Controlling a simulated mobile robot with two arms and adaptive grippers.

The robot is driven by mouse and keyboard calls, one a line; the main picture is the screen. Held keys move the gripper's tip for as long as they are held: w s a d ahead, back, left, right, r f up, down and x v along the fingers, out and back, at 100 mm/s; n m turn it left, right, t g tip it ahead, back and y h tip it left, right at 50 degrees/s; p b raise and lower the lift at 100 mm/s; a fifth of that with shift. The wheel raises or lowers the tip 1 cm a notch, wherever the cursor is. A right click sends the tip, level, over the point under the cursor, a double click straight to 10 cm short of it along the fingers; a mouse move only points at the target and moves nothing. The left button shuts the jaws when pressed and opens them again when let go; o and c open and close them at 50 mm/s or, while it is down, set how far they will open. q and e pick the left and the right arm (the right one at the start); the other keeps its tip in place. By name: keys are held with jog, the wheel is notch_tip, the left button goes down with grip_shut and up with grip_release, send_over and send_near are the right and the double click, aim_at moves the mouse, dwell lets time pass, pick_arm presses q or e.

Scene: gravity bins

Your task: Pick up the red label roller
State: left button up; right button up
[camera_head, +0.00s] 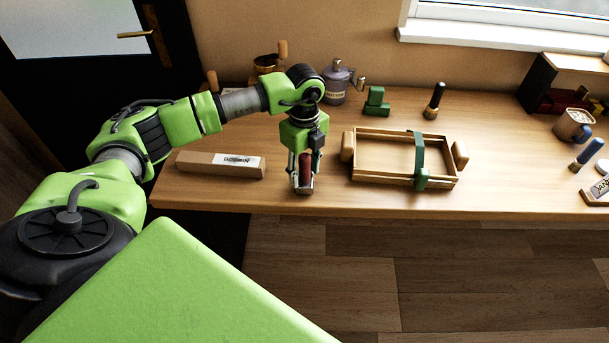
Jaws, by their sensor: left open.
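The red label roller (305,168) stands on the wooden table near its front edge, in the middle of the head view. Its dark red body shows between the fingers of my left gripper (301,180). The gripper points down over it, with its jaws open and the fingers around the roller. The fingers hide part of the roller, and I cannot tell if they touch it. My right gripper is not in view.
A wooden tray with a green band (400,183) sits close to the right of the gripper. A long labelled box (195,165) lies to the left. A green block (376,101), a dark-handled brush (434,101) and a grey jug (337,84) stand behind. A mug (572,127) is far right.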

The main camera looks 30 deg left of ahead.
pick_arm(q)
jog(key=shift+f, duration=0.2)
grip_shut()
jog(key=shift+r, duration=0.1)
